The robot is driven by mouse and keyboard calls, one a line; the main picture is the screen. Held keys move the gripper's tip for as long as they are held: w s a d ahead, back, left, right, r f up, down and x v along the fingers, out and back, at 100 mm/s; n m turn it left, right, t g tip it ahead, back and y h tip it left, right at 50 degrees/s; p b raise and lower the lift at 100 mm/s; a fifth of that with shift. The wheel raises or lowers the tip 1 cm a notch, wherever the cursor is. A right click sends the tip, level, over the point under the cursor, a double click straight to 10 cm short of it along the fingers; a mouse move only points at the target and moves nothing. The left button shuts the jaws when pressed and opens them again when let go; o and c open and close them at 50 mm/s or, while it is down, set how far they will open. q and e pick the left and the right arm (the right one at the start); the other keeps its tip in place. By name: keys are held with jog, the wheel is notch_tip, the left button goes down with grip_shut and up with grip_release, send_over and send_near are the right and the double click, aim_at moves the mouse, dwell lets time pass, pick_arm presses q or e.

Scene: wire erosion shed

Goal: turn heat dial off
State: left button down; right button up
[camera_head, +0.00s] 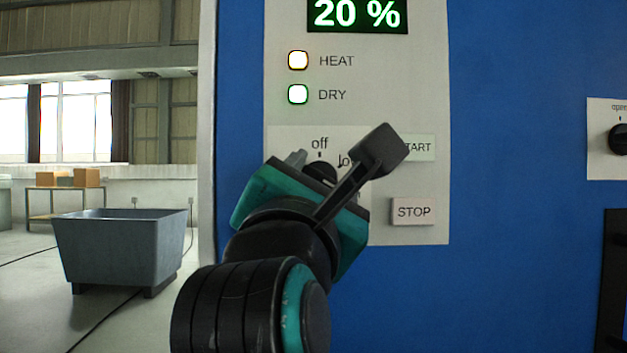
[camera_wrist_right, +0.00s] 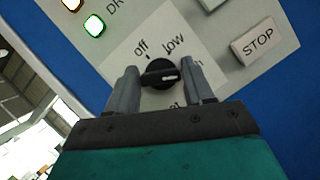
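The heat dial (camera_wrist_right: 160,72) is a round black knob with a raised grip bar on a white label plate, with "off" and "low" printed above it. The white mark on its bar points right, away from "off", toward a label partly hidden by a finger. My right gripper (camera_wrist_right: 160,86) is open, with one grey finger on each side of the dial; contact cannot be told. In the head view my right gripper (camera_head: 318,172) covers most of the dial. My left gripper is not in view.
The white panel on the blue cabinet (camera_head: 510,180) has lit HEAT (camera_head: 298,60) and DRY (camera_head: 298,94) lamps, a "20 %" display (camera_head: 357,14), and START (camera_head: 420,147) and STOP (camera_head: 413,211) buttons close to my gripper. Another black knob (camera_head: 619,139) is far right. A grey bin (camera_head: 122,245) stands left.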

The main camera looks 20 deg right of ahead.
jog(key=c, duration=0.6)
